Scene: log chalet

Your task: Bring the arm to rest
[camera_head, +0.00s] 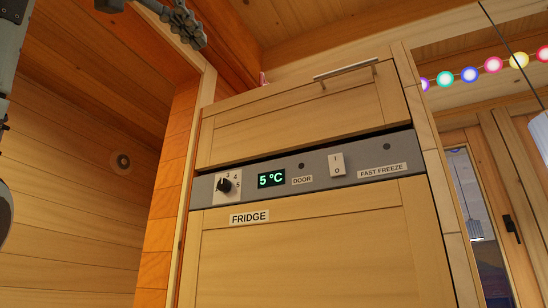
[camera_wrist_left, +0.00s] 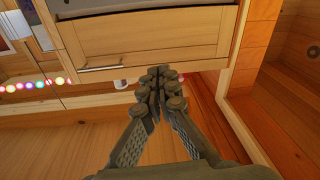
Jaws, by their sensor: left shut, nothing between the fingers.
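My left gripper (camera_head: 194,34) hangs in from the top of the head view, dark grey, up near the wooden ceiling and left of the fridge cabinet. Its fingers are shut with nothing between them. In the left wrist view the closed fingers (camera_wrist_left: 159,80) point toward the upper cabinet front, overlapping its edge in the picture; no contact can be made out. My right gripper is in neither view.
The wooden fridge cabinet (camera_head: 310,250) has a grey control panel (camera_head: 352,164) with a knob (camera_head: 225,185), a "5 °C" display and a switch (camera_head: 337,165). Above is a cupboard front (camera_head: 300,118) with a bar handle (camera_head: 346,70). Coloured lights (camera_head: 470,75) hang right. Open air surrounds the gripper.

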